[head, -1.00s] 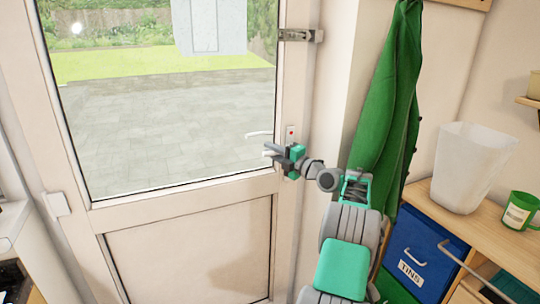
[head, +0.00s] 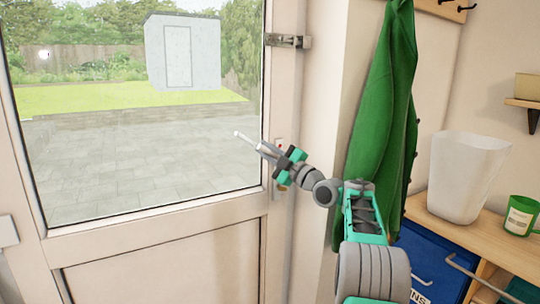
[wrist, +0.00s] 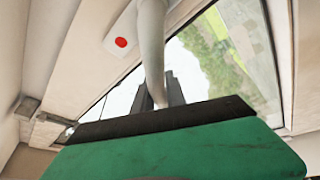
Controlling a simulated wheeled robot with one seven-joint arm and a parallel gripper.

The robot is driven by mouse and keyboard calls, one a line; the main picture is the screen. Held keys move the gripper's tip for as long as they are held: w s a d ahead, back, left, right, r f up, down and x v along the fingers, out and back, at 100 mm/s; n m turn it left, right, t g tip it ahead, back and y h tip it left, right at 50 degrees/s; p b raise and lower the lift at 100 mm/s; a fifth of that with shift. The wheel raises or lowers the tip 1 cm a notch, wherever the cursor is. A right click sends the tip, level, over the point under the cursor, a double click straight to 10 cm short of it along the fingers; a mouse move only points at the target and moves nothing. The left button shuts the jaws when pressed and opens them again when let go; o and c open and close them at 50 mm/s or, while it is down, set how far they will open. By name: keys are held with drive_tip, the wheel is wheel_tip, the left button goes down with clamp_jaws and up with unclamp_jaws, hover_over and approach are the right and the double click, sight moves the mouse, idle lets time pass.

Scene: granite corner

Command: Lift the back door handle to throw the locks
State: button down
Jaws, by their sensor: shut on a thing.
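The back door handle (head: 245,138) is a slim white lever on the right side of the white glazed door (head: 160,250). It slants up to the left, and its free end sticks out past my gripper (head: 264,149). The wrist view shows the pale lever (wrist: 151,35) running down between the two grey fingers of my gripper (wrist: 160,92), which is shut on it. The white backplate with a red dot (wrist: 121,42) shows beside the lever. In the head view my gripper hides most of the backplate and the lever's root. The door looks closed in its frame.
A metal fitting (head: 288,41) sits on the door edge above the handle. A green coat (head: 384,110) hangs right of the frame, close to my arm. A white bin (head: 466,175) and a green mug (head: 519,215) stand on the wooden unit at right.

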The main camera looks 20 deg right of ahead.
sight(273, 154)
drive_tip(key=shift+r, duration=0.1)
idle(0.3)
drive_tip(key=c, duration=1.4)
unclamp_jaws()
drive_tip(key=shift+d, duration=0.1)
drive_tip(key=shift+o, duration=0.2)
drive_tip(key=b+v, duration=0.1)
drive_tip(key=v, duration=0.6)
drive_tip(key=shift+s, duration=0.5)
